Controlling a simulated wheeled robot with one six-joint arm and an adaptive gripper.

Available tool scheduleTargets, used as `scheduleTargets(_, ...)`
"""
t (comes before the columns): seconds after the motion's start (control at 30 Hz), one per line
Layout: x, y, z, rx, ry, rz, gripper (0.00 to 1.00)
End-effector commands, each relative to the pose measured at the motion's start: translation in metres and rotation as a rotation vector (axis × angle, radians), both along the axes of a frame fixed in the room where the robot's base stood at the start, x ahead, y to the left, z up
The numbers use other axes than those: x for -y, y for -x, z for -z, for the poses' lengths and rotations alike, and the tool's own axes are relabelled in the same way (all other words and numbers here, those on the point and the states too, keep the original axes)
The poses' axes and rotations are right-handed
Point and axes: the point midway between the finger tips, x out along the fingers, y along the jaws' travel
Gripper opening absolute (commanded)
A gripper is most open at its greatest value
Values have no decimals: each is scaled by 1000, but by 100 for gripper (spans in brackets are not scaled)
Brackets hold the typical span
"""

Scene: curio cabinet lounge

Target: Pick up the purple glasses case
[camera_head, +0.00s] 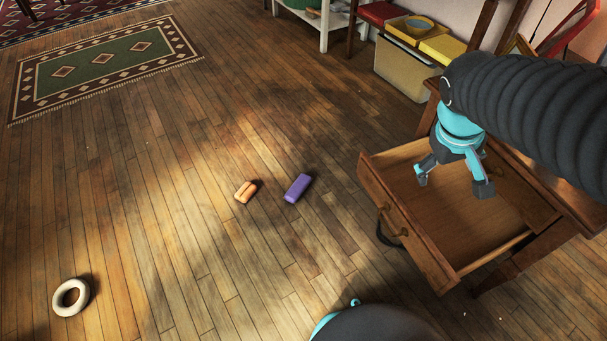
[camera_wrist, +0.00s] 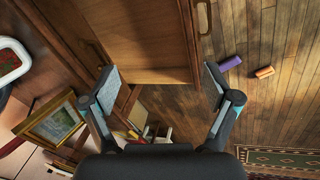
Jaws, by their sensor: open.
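The purple glasses case (camera_head: 298,188) lies on the wooden floor near the middle of the head view, left of the open drawer. It also shows in the wrist view (camera_wrist: 230,63), just beyond the right fingertip. My gripper (camera_head: 453,181) is open and empty. It hangs over the open drawer (camera_head: 490,224), well to the right of the case and above it. In the wrist view its two fingers (camera_wrist: 163,84) are spread wide, with the drawer between and beyond them.
An orange object (camera_head: 246,191) lies close left of the case. A cream ring (camera_head: 71,297) lies at the lower left. The drawer juts from a wooden desk (camera_head: 545,165). A storage box (camera_head: 401,73) stands at the back. The floor around the case is otherwise clear.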

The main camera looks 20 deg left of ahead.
Motion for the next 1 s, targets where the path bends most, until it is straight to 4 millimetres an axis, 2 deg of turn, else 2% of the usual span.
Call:
scheduleTargets(0.03,-9,-15,11,-27,41,-52,88)
scheduleTargets(0.37,-64,-105,69,-123,340,-399,88)
scheduleTargets(0.6,-121,-162,128,-171,565,-662,88)
scheduleTargets(0.8,-175,-196,185,-193,744,-874,88)
scheduleTargets(1.0,-228,-215,246,-206,908,-1068,88)
